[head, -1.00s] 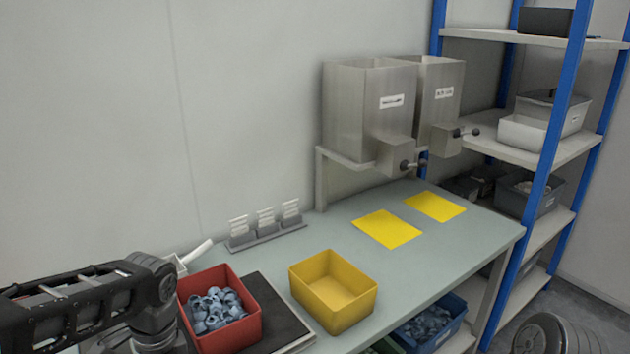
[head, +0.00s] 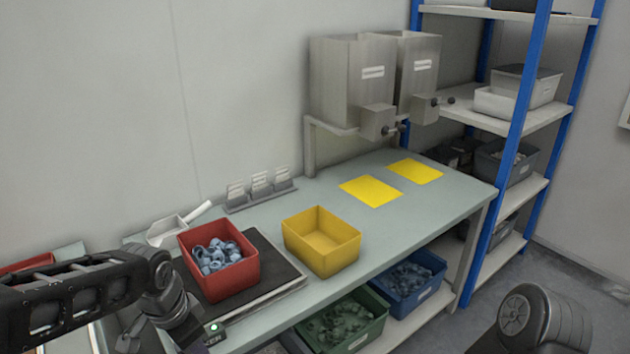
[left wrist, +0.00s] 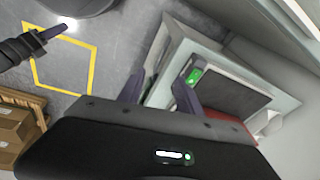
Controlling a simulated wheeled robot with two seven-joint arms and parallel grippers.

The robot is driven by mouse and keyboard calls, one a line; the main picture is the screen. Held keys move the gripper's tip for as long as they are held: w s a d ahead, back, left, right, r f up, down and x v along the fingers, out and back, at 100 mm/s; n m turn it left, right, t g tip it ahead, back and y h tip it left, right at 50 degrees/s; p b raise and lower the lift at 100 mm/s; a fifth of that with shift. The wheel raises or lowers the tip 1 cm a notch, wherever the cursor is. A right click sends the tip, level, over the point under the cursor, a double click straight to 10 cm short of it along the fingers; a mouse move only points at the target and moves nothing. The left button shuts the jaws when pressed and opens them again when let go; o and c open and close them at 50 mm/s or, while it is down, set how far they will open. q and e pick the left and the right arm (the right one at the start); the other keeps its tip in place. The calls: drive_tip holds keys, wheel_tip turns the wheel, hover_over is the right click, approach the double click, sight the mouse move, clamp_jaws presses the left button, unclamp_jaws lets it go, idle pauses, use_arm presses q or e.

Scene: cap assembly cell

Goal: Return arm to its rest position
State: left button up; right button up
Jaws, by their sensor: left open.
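My left arm comes in from the left in the head view, at the near left end of the workbench (head: 385,238). Its gripper is mostly outside the head view. In the left wrist view my left gripper (left wrist: 158,95) is open, its two dark fingers apart with nothing between them. Beyond the fingers are the dark scale (left wrist: 235,95) with a green-lit display and the bench edge. A red bin (head: 222,278) of blue-grey caps stands on the scale. My right gripper is not in view; a dark rounded arm part shows at the lower right.
An empty yellow bin (head: 320,262) stands right of the red one. A scoop (head: 172,230) lies behind. Two yellow mats (head: 371,191) lie below the steel hoppers (head: 345,80). Green (head: 345,340) and blue (head: 408,292) bins sit on the lower shelf. A blue-posted rack (head: 522,150) stands right.

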use_arm(q)
drive_tip(key=w+d+f+n+t+h, duration=0.1)
drive_tip(key=d+f+n+h, duration=0.15)
drive_tip(key=d+f, duration=0.45)
drive_tip(key=w+d+f+n+t+h, duration=0.1)
drive_tip(key=d+f+n, duration=0.3)
drive_tip(key=f, duration=0.5)
drive_tip(key=s+d+f+n+g, duration=0.1)
drive_tip(key=s+d+f+g, duration=0.1)
drive_tip(key=s+f, duration=0.6)
drive_tip(key=s+d+f+n+g, duration=0.1)
drive_tip(key=s+d+f+n, duration=0.1)
drive_tip(key=s+f, duration=0.6)
drive_tip(key=s, duration=0.2)
drive_tip(key=shift+s+d+f+g, duration=0.3)
drive_tip(key=shift+s+f+g, duration=0.05)
drive_tip(key=shift+g, duration=0.05)
drive_tip(key=shift+n, duration=0.25)
drive_tip(key=shift+c, duration=0.5)
idle(2.3)
